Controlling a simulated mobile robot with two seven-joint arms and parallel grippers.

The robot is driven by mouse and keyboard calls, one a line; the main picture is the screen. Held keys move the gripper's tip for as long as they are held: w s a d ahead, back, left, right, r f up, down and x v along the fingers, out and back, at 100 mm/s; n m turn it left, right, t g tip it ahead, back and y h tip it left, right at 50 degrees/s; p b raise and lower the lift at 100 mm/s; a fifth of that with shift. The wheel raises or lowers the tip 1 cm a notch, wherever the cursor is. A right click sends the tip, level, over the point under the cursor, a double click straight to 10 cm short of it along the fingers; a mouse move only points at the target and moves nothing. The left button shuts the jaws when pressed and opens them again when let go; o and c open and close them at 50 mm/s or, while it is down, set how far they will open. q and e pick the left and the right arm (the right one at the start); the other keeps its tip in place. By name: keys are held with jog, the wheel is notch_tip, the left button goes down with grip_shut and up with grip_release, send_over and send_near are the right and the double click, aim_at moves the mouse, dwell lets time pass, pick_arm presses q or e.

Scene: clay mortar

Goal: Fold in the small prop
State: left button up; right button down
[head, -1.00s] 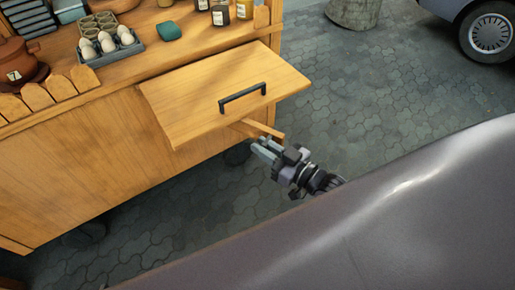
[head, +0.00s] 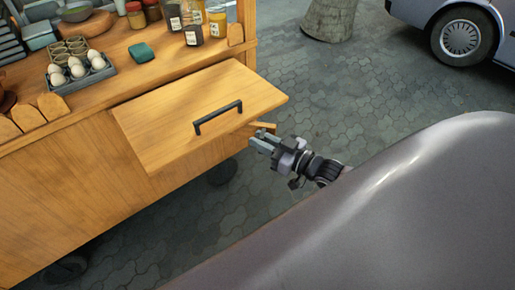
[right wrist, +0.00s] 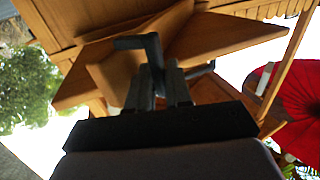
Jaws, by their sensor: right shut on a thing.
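The small prop (head: 262,127) is a short wooden bar sticking out from under the right edge of the wooden flap (head: 165,125). The flap stands out level from the cart's side and has a black handle (head: 218,117) on top. My right gripper (head: 262,141) is at the prop's outer end, just off the flap's right edge, and is shut on the prop. The right wrist view shows its dark fingers (right wrist: 160,88) from below against wooden boards; the exact grip is dim there. The prop's inner end is hidden under the flap. My left gripper is not in view.
The cart counter (head: 110,75) holds an egg tray (head: 82,75), a green cloth-like item (head: 141,52) and several jars (head: 193,27). Paved ground (head: 330,95) right of the cart is open.

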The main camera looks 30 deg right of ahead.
jog(key=shift+w+d+r, duration=0.1)
jog(key=shift+w+d, duration=0.1)
jog(key=shift+w, duration=0.1)
jog(key=c, duration=1.2)
grip_release()
jog(key=shift+w+a, duration=0.1)
jog(key=shift+a, duration=0.05)
jog(key=shift+v, duration=3.65)
